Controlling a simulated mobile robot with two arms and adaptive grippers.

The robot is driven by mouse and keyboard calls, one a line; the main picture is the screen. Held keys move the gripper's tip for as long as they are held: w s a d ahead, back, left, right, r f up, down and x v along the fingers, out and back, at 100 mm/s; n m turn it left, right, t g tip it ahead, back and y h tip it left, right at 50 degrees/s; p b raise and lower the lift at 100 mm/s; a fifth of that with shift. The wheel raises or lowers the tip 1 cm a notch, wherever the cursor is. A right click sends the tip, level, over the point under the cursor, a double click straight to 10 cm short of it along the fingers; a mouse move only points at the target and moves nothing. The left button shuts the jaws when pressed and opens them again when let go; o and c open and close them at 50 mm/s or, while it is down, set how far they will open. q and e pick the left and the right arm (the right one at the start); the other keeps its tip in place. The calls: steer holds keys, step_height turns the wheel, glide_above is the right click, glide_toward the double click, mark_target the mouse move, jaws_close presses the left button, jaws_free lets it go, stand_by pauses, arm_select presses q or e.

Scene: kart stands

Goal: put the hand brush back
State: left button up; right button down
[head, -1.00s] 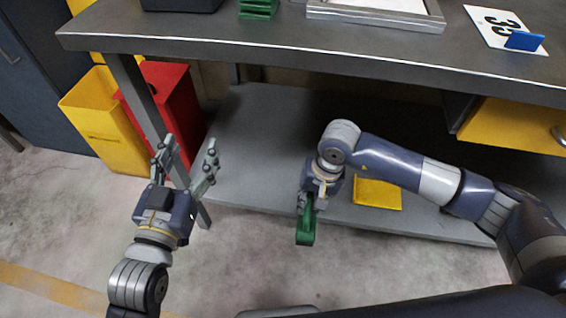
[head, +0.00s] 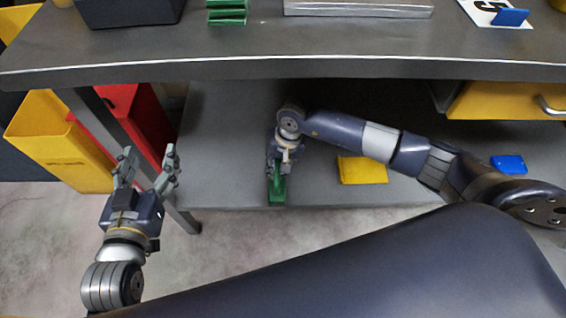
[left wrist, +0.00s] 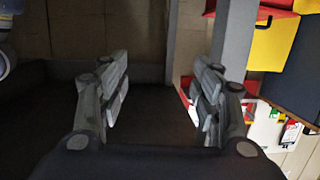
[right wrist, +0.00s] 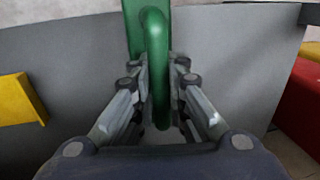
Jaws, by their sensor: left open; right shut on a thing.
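My right gripper (head: 273,172) is shut on a green thing, which I take to be the hand brush (head: 277,192). It appears over the front part of the grey lower shelf (head: 225,150); I cannot tell if it touches the shelf. In the right wrist view its rounded green handle (right wrist: 157,45) runs between the fingers of the right gripper (right wrist: 158,90). Its bristles are not visible. My left gripper (head: 147,165) is open and empty, in front of the table's left leg. Its spread fingers also show in the left wrist view (left wrist: 160,90).
A yellow cloth-like square (head: 362,170) and a blue item (head: 508,164) lie on the lower shelf. A yellow bin (head: 60,145) and a red bin (head: 145,125) stand at left. A yellow drawer (head: 500,102) hangs at right. The tabletop (head: 330,45) overhangs the shelf.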

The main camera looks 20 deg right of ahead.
steer(key=w+d, duration=0.3)
steer(key=shift+w+f+b, duration=0.25)
steer(key=shift+b, duration=0.1)
step_height(320, 180, down, 3)
steer(key=shift+w+d+f+b, duration=0.1)
steer(key=shift+w+f+b, duration=0.05)
steer(key=shift+b, duration=0.45)
arm_select(q)
step_height(320, 180, up, 11)
steer(key=d+t+h, duration=0.1)
steer(key=t, duration=0.5)
steer(key=shift+d+f+h, duration=0.15)
steer(key=shift+d+h, duration=0.1)
steer(key=shift+h, duration=0.15)
arm_select(e)
steer(key=shift+f, duration=0.1)
steer(key=shift+f, duration=0.1)
steer(key=c, duration=1.6)
jaws_free()
arm_select(q)
steer(key=shift+s+r+t+h, duration=0.3)
steer(key=shift+r+t, duration=0.1)
steer(key=shift+r, duration=0.25)
steer(key=shift+w, duration=0.1)
